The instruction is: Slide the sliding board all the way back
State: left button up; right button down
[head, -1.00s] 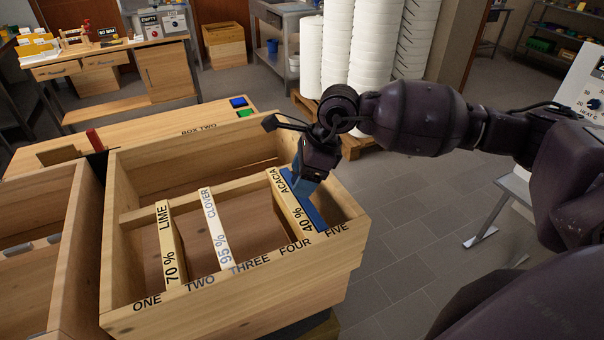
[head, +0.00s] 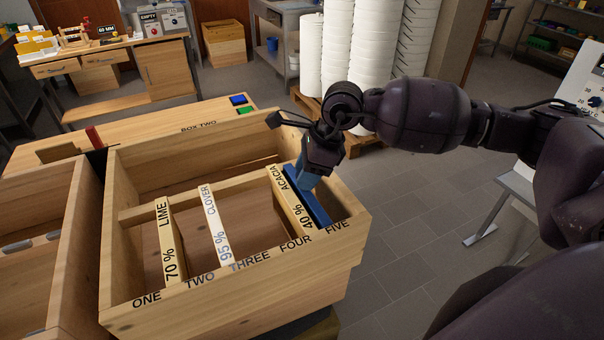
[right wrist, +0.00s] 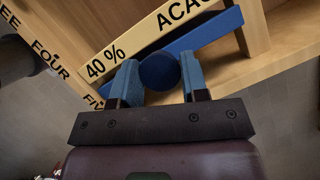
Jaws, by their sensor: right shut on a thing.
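The blue sliding board (head: 319,208) stands in the right part of the box marked BOX TWO, beside the frame labelled 40 % ACACIA (head: 293,203), near the slot label FIVE. It also shows in the right wrist view (right wrist: 215,37), just in front of the ACACIA frame. My right gripper (head: 305,183) reaches down from above and is shut on the round blue knob (right wrist: 160,71) of the board, one blue finger on each side. The gripper hides part of the board in the head view. My left gripper is not in view.
The wooden box (head: 225,296) also holds a LIME frame (head: 169,238) and a CLOVER frame (head: 217,228). Another wooden box (head: 65,266) stands to the left. A blue and a green pad (head: 245,111) lie on the bench behind. White stacked rolls (head: 392,45) stand at the back.

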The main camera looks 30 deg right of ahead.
jog(key=d+b, duration=0.2)
jog(key=d, duration=0.3)
jog(key=shift+s+d, duration=0.15)
jog(key=shift+d, duration=0.05)
jog(key=c, duration=1)
grip_release()
jog(key=o, duration=0.4)
jog(key=shift+d, duration=0.2)
jog(key=shift+c, duration=0.2)
jog(key=shift+a, duration=0.1)
